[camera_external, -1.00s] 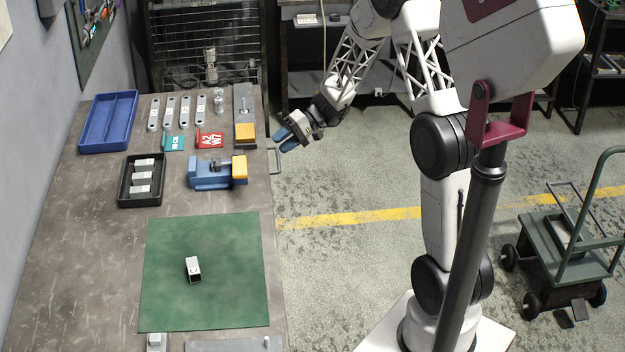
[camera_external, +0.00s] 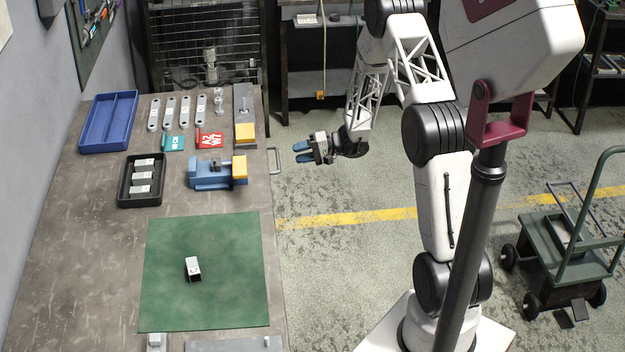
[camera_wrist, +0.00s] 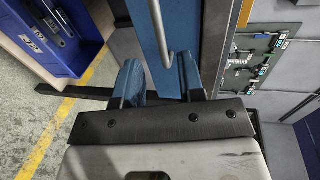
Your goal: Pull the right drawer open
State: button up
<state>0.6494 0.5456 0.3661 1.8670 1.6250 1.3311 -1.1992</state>
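The drawer's metal handle (camera_external: 275,162) sticks out from the right edge of the workbench in the external view. In the wrist view the silver handle (camera_wrist: 158,28) runs along a blue front panel (camera_wrist: 148,48), its bent end between my fingers. My gripper (camera_external: 297,152) has blue fingers and is just right of the handle, pointing left at it. A small gap shows between fingertips and handle in the external view. In the wrist view my gripper (camera_wrist: 160,78) is open, its fingers apart and not closed on the handle. Most of the drawer front is hidden in the external view.
The workbench (camera_external: 90,255) carries a blue vise (camera_external: 212,175), a black tray (camera_external: 126,190) of brackets, a blue tray (camera_external: 108,122) and a green mat (camera_external: 225,290). A green cart (camera_external: 565,240) stands far right.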

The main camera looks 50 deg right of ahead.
aim_at(278, 157)
jog(key=shift+a, duration=0.1)
jog(key=shift+x, duration=3.85)
grip_shut()
